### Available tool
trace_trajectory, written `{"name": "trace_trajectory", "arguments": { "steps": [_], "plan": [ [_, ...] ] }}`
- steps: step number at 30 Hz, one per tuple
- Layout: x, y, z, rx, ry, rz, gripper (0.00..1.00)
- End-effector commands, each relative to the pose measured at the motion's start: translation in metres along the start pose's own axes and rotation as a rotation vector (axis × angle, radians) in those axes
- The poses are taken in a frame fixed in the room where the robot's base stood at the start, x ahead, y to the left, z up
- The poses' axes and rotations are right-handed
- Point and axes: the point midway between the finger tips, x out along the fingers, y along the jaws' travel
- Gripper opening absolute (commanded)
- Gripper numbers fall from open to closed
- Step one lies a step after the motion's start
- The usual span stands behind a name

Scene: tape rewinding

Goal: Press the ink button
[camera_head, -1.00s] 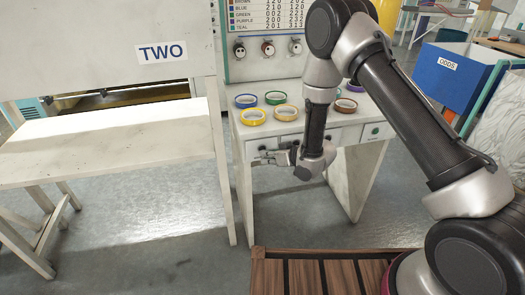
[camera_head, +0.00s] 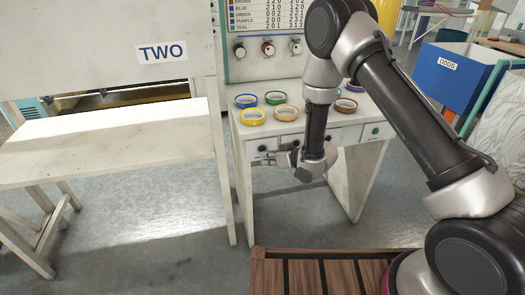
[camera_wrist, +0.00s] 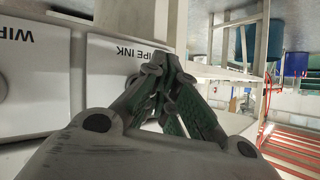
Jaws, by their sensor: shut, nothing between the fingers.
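One dark button (camera_head: 262,149) shows just above my gripper (camera_head: 262,158). In the wrist view my gripper (camera_wrist: 158,68) is shut and empty, its fingertips in front of a white panel (camera_wrist: 105,90) labelled "WIPE INK", the label upside down. My fingers cover the right part of that panel, and any button there is hidden. I cannot tell whether the fingertips touch it.
Several coloured tape rolls (camera_head: 252,117) lie on the table top. A board with knobs (camera_head: 267,48) stands behind. A bench marked "TWO" (camera_head: 110,145) is at left and a blue bin (camera_head: 440,80) at right. Floor (camera_head: 150,245) in front is clear.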

Motion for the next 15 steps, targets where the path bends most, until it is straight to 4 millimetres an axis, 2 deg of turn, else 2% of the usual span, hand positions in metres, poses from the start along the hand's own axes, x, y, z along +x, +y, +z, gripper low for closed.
{"name": "trace_trajectory", "arguments": {
  "steps": [11, 15],
  "plan": [
    [-0.0026, -0.0018, 0.0019, 0.001, 0.0, 0.0, 0.0],
    [-0.0097, -0.0071, 0.0073, 0.002, -0.001, 0.0, 0.0]
  ]
}}
